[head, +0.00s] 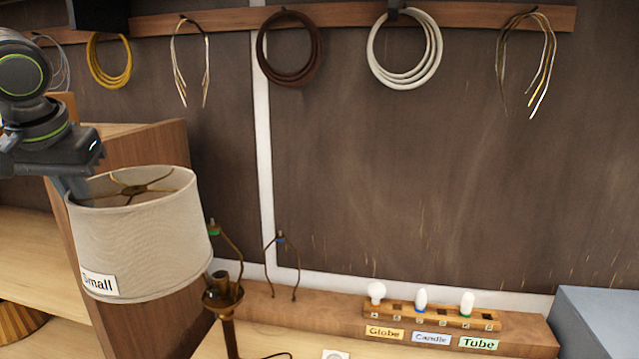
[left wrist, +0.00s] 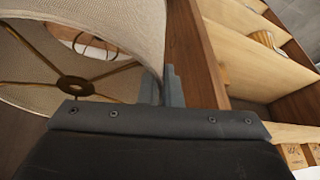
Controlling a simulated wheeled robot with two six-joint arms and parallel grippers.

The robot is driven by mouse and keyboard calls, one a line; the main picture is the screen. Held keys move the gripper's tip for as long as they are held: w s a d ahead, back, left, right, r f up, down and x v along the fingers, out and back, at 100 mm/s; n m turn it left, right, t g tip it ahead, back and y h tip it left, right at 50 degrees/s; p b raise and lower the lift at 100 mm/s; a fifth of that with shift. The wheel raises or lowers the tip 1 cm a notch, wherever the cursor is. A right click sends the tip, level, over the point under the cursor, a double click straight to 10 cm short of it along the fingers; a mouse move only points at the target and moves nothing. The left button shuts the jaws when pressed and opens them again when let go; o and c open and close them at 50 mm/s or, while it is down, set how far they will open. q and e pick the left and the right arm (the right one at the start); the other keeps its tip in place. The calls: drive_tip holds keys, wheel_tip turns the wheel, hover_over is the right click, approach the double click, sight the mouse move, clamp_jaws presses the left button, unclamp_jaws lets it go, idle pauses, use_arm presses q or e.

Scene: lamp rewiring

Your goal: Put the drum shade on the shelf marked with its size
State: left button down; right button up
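The cream drum shade (head: 140,235) carries a label reading "Small" and hangs slightly tilted in the air at the left. My left gripper (head: 76,188) is shut on its upper rim at the left side. In the left wrist view the shade (left wrist: 110,35) fills the upper left, with its brass spider inside, and the fingers (left wrist: 170,88) meet at its rim. The wooden shelf unit (head: 150,150) stands behind the shade; its shelves (left wrist: 255,60) show right of the fingers. No size mark on a shelf is readable. My right gripper is not in view.
A brass lamp stem with a harp (head: 222,295) stands just right of the shade, and another harp (head: 283,265) stands behind it. A bulb rack (head: 430,316) sits at the right. Wire coils (head: 290,48) hang above. A ribbed object (head: 20,322) lies low left.

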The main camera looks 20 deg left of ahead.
use_arm(q)
wheel_tip(320, 180, down, 13)
drive_tip(key=w+b, duration=0.1)
drive_tip(key=b, duration=1.1)
drive_tip(key=shift+d, duration=0.1)
drive_tip(key=w+d+f+n+t+h+p, duration=0.1)
drive_tip(key=w+d+f+n+h+p, duration=0.2)
drive_tip(key=d, duration=0.5)
drive_tip(key=w+d+f+n+t+h, duration=0.1)
drive_tip(key=d+f+h, duration=0.35)
drive_tip(key=d, duration=0.45)
drive_tip(key=s+d+r+h+p, duration=0.1)
drive_tip(key=s+d+r+h, duration=0.2)
drive_tip(key=d, duration=0.7)
drive_tip(key=s+d+r+n+g+h+p, duration=0.1)
drive_tip(key=s+d+r+h, duration=0.2)
drive_tip(key=d, duration=0.6)
drive_tip(key=shift+d+r+g+h+p, duration=0.35)
drive_tip(key=shift+r+h, duration=0.2)
drive_tip(key=shift+r, duration=0.1)
